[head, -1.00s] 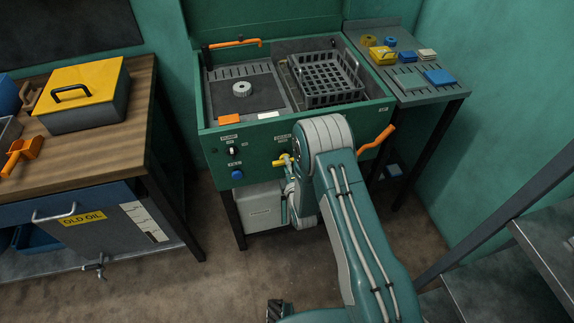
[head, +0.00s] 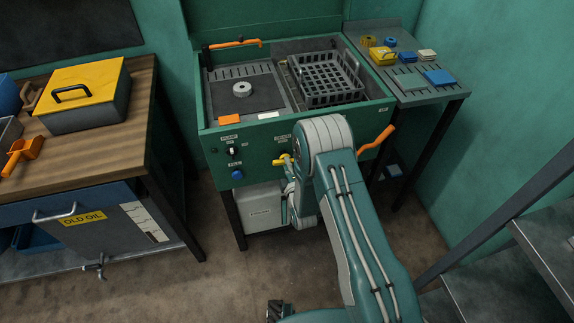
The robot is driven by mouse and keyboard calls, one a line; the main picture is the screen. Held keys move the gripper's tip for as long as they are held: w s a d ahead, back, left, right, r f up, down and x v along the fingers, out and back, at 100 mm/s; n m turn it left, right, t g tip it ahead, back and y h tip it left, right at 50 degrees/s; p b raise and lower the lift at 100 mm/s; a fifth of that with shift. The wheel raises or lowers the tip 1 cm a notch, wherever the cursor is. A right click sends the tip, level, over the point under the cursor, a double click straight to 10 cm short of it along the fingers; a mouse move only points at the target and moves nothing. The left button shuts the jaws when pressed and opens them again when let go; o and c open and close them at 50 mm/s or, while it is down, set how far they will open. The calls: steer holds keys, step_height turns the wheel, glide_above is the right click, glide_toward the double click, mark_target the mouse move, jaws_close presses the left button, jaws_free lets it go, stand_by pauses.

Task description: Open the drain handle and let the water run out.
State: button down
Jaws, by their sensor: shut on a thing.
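The yellow drain handle (head: 278,162) is on the front panel of the green wash station (head: 260,150), below a small label. My gripper (head: 287,161) is at the handle and shut on it; my own arm hides much of the fingers. The handle's visible end points left, roughly level. A pale container (head: 261,208) stands under the station, below and left of the handle. No running water can be seen; the drain outlet is hidden. In the basin are a dark basket (head: 328,80) and a round grey part (head: 242,89) on a tray.
A wooden bench with a yellow-lidded box (head: 85,90) stands at left, above an old oil tank (head: 100,232). A side shelf (head: 420,97) holds small items at right. An orange lever (head: 376,143) sticks out right of my arm. Metal steps (head: 510,260) are at lower right.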

steer(key=shift+s+f+m, duration=0.1)
steer(key=shift+f+m, duration=0.1)
steer(key=shift+m, duration=3.75)
steer(key=shift+s+f+m, duration=0.1)
steer(key=shift+f+m, duration=0.05)
steer(key=shift+m, duration=4.1)
steer(key=c, duration=0.6)
jaws_free()
steer(key=shift+w+r, duration=0.1)
steer(key=shift+r, duration=0.05)
